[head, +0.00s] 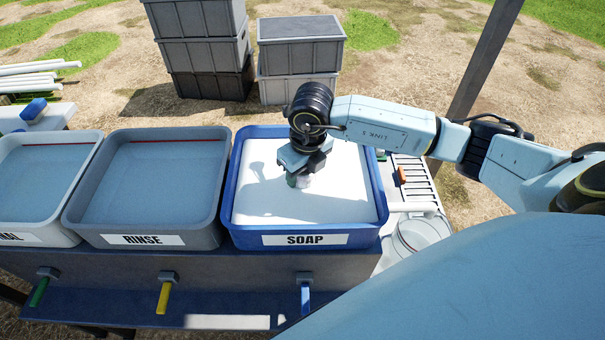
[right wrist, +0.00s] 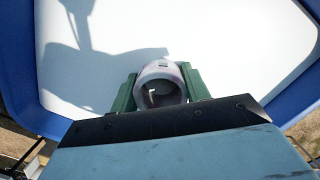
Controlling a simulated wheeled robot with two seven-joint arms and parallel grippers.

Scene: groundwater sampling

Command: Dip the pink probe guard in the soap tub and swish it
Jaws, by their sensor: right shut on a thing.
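The soap tub (head: 374,222) is blue, carries a SOAP label and is filled with a flat white surface. It also fills most of the right wrist view (right wrist: 295,80). My right gripper (head: 299,180) points down over the middle of the tub. In the right wrist view its green fingers (right wrist: 158,88) are shut on the probe guard (right wrist: 154,70), a pale, faintly pinkish hollow cylinder with its open end showing. In the head view the guard is mostly hidden under the gripper. I cannot tell whether its lower end touches the white soap. My left gripper is not in view.
A grey RINSE tub (head: 75,213) stands directly left of the soap tub, with another grey tub (head: 100,133) further left. Stacked grey crates (head: 300,52) stand behind. A white ribbed rack (head: 413,182) is at right. Coloured taps, including a yellow one (head: 164,297), line the front.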

